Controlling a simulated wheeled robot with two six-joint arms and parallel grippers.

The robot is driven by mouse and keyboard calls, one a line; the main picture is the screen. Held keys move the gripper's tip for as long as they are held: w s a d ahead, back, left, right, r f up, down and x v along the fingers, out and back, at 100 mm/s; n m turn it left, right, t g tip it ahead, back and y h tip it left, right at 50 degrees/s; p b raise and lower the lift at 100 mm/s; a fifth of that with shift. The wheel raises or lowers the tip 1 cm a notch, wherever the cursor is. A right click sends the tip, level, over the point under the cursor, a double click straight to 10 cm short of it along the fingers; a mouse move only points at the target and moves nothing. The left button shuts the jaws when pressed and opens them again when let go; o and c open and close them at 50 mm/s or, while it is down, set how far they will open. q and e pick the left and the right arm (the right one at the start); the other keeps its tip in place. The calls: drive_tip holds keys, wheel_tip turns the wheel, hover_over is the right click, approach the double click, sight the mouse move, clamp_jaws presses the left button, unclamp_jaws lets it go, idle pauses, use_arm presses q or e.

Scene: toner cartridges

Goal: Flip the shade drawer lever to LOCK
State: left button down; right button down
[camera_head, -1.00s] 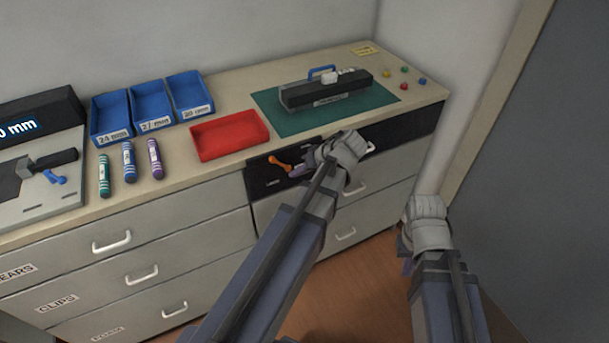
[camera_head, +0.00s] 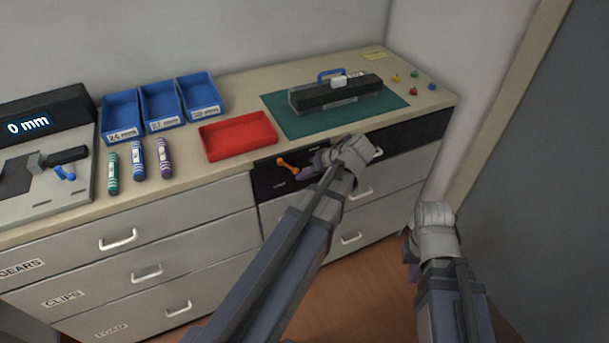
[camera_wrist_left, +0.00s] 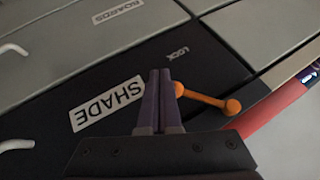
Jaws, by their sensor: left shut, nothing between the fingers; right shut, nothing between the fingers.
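The shade drawer (camera_head: 264,183) has a black front below the counter. Its orange lever (camera_head: 287,166) stands out to the left of my left gripper (camera_head: 308,172) in the head view. In the left wrist view the lever (camera_wrist_left: 208,97) runs from a pivot beside my left fingertips (camera_wrist_left: 160,74) to a ball end at the right. The SHADE label (camera_wrist_left: 106,104) and the LOCK mark (camera_wrist_left: 178,53) show on the drawer front. The left fingers are shut and empty, close by the lever's pivot; I cannot tell if they touch. My right gripper (camera_head: 407,250) is shut, low and away from the drawers.
On the counter are a red tray (camera_head: 238,137), blue bins (camera_head: 160,105), several toner cartridges (camera_head: 138,160) and a black device (camera_head: 335,92) on a green mat (camera_head: 290,121). Grey drawers (camera_head: 120,222) with handles lie left and below. A wall closes the right side.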

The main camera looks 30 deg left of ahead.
use_arm(q)
drive_tip(key=shift+r, duration=0.2)
use_arm(e)
drive_tip(key=shift+r, duration=0.15)
use_arm(q)
drive_tip(key=shift+w+r+p, duration=0.1)
drive_tip(key=shift+r+p, duration=0.55)
drive_tip(key=shift+p, duration=0.2)
use_arm(e)
drive_tip(key=shift+w+r, duration=0.1)
drive_tip(key=shift+r, duration=0.55)
use_arm(q)
drive_tip(key=shift+r, duration=0.1)
use_arm(e)
drive_tip(key=shift+d+r, duration=0.1)
